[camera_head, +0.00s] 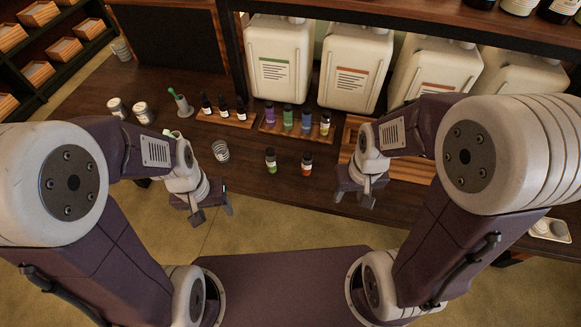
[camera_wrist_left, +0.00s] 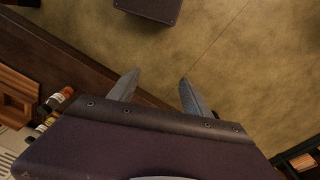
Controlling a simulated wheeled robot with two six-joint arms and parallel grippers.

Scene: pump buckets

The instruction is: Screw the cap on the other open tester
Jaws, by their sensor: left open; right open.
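Two small bottles stand upright on the counter, one with a green label (camera_head: 271,161) and one with an orange label (camera_head: 306,164). Both have dark tops. Several more, including purple (camera_head: 269,117), blue (camera_head: 306,121) and yellow (camera_head: 325,125) ones, stand in a wooden tray behind them. They are too small for me to tell which lack a cap, and I cannot pick out a loose cap. My left gripper (camera_head: 213,212) is open and empty off the counter's front edge; its fingers also show in the left wrist view (camera_wrist_left: 158,92). My right gripper (camera_head: 354,199) is open and empty near that edge.
A ribbed jar (camera_head: 220,151) stands left of the two bottles. Dark dropper bottles (camera_head: 223,107) and a cup with a green item (camera_head: 182,104) are farther back. Large white canisters (camera_head: 281,60) line the back. An empty wooden tray (camera_head: 350,131) lies partly behind my right arm.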

